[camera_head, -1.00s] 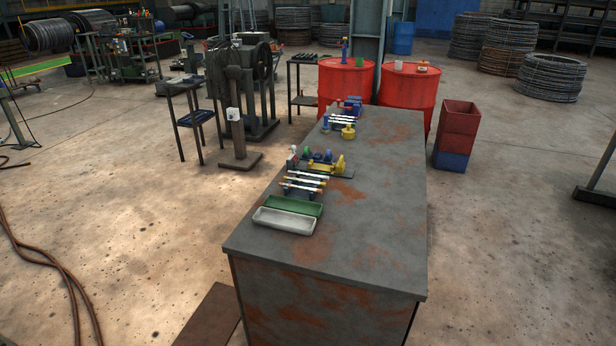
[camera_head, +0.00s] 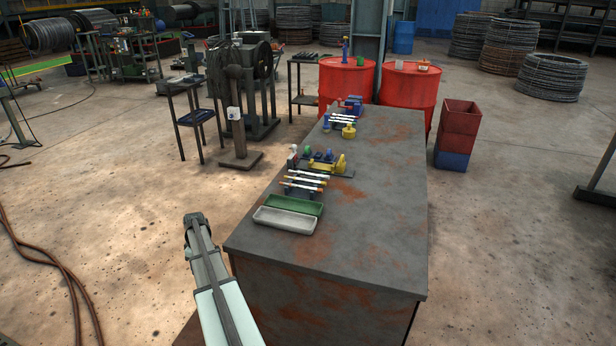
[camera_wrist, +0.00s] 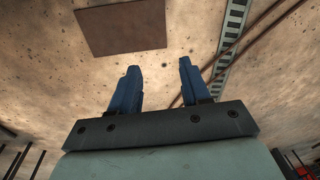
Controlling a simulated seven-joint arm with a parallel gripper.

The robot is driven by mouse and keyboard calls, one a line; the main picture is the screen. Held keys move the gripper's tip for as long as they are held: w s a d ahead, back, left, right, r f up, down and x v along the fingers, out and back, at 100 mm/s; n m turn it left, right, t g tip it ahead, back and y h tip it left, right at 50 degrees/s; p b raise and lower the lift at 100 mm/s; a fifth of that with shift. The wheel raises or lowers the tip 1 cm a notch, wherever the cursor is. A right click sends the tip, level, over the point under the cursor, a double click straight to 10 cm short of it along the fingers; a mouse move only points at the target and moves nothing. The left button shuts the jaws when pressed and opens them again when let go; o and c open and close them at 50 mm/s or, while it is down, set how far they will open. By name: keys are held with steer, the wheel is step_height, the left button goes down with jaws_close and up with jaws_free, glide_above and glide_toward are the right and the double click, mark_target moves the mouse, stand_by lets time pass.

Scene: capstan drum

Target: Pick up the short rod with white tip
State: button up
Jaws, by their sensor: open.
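Several short rods (camera_head: 306,182) lie side by side on a dark rack on the bench, behind the trays, with white and orange-yellow parts. Another group of rods (camera_head: 340,119) lies farther back near a blue fixture. At this size I cannot tell which single rod is the short one with the white tip. My gripper shows in the wrist view (camera_wrist: 160,88) with two blue fingers apart and nothing between them, over the floor. In the head view my arm reaches up left of the bench's front corner, away from the rods.
A grey tray (camera_head: 284,219) and a green tray (camera_head: 295,204) lie in front of the rods. A yellow and blue fixture (camera_head: 325,165) stands just behind them. The bench's right side (camera_head: 385,220) is clear. Red drums (camera_head: 408,88) stand beyond the bench.

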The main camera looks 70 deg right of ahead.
steer(key=s+d+r+t+h, duration=0.1)
steer(key=s+d+r, duration=0.1)
steer(key=d+r, duration=0.65)
steer(key=s+d+r, duration=0.2)
steer(key=d+r, duration=0.3)
steer(key=d, duration=0.6)
step_height(320, 180, up, 25)
steer(key=m+t, duration=0.1)
steer(key=t, duration=0.2)
glide_above(309, 174)
steer(key=s, duration=0.6)
steer(key=shift+d+x, duration=0.2)
steer(key=shift+x, duration=3.2)
steer(key=shift+d+x, duration=0.15)
steer(key=shift+x, duration=3.2)
steer(key=shift+f, duration=0.3)
jaws_close()
